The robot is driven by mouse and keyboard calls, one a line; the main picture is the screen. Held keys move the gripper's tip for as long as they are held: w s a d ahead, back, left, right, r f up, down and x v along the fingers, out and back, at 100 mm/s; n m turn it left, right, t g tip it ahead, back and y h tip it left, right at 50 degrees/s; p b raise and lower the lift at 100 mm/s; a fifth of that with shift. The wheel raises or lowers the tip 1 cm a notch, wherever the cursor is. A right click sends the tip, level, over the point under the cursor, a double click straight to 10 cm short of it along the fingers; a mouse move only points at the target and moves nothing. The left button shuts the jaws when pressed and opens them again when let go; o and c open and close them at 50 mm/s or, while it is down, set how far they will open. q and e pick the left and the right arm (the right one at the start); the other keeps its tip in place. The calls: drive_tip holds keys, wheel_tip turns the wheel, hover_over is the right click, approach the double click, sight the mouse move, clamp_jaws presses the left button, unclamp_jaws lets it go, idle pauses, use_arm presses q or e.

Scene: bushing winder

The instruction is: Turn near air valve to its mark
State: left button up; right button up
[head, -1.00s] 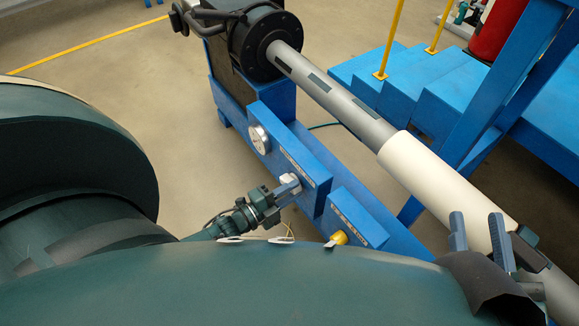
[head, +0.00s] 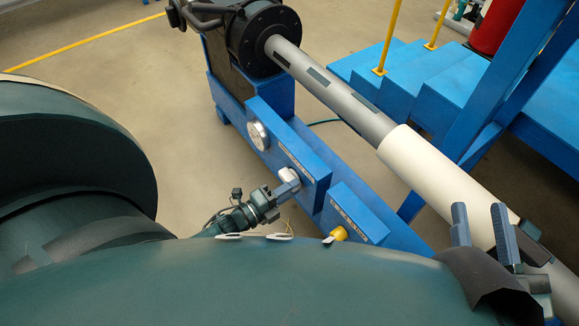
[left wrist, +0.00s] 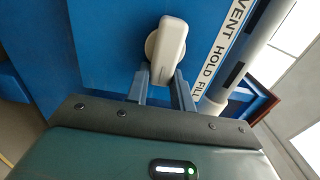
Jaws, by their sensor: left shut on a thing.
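The air valve has a white lever handle (left wrist: 170,50) on a round base, on a blue panel in the left wrist view. A label strip reading VENT, HOLD, FILL (left wrist: 225,42) runs to the handle's right. My left gripper (left wrist: 163,84) is shut on the handle, with one finger on each side of its lower end. In the head view, my left gripper (head: 288,188) is at the white valve (head: 288,175) on the blue machine's side. My right gripper (head: 482,225) is open and empty, in front of the white-wrapped shaft at the lower right.
Blue steps (head: 420,85) stand behind. Floor left of the machine is clear.

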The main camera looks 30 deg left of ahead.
use_arm(q)
drive_tip(key=o, duration=1)
drive_tip(key=shift+s, duration=0.1)
drive_tip(key=p+v, duration=0.2)
drive_tip(key=v, duration=1.1)
drive_tip(key=shift+a+f, duration=0.1)
